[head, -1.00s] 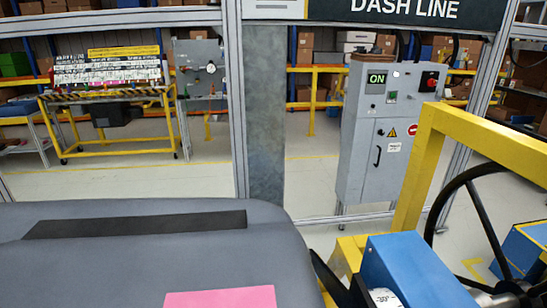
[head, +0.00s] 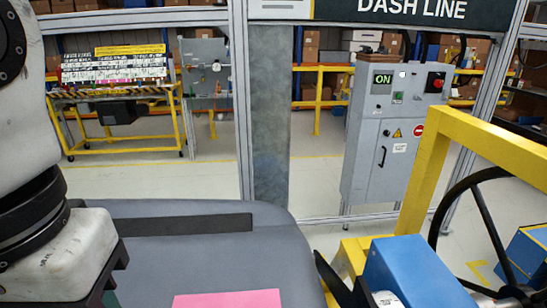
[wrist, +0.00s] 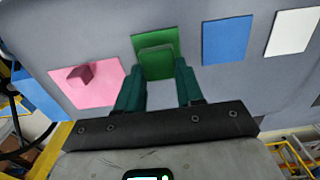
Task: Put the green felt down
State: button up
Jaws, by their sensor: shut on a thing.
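My gripper (wrist: 157,70) has teal fingers and is shut on the green felt (wrist: 156,61), a small thick green piece between the fingertips. In the wrist view a flat green square (wrist: 146,43) lies on the grey dash surface. The held felt overlaps the lower part of this square in the picture. I cannot tell whether it touches the square or is held just above it.
A pink square (wrist: 101,94) carries a small pink piece (wrist: 78,75). A blue square (wrist: 227,40) and a white square (wrist: 291,31) to the right are bare. The grey dash top (head: 180,265) has a dark slot (head: 165,226). A yellow frame (head: 428,170) and steering wheel stand at right.

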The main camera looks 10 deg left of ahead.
jog(key=shift+f, duration=0.5)
jog(key=o, duration=1)
jog(key=shift+f, duration=0.1)
notch_tip(320, 180, up, 12)
